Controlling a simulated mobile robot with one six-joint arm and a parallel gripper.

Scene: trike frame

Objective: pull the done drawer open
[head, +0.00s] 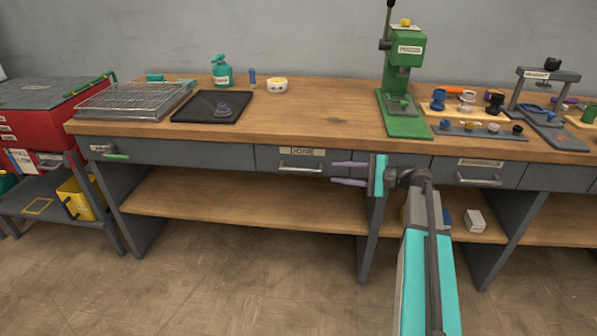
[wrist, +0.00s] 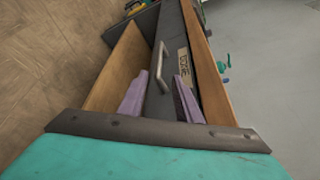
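The done drawer (head: 268,158) is a grey drawer front under the wooden bench top, marked with a label reading DONE (head: 302,151). Its pale bar handle (head: 300,168) is below the label, and the drawer looks shut. My gripper (head: 333,172) is open, with two purple fingers pointing left, to the right of the handle in the head view. In the wrist view, the handle (wrist: 158,68) lies ahead of the fingers, roughly between their lines, and apart from them. The label (wrist: 184,68) shows right of the handle. Nothing is between the fingers.
The wooden bench top (head: 320,118) carries a wire rack (head: 135,100), a black tray (head: 190,107) and a green press (head: 405,90). A lower shelf (head: 230,203) runs below the drawers. Another labelled drawer (head: 480,172) is to the right. The floor (head: 200,285) in front is clear.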

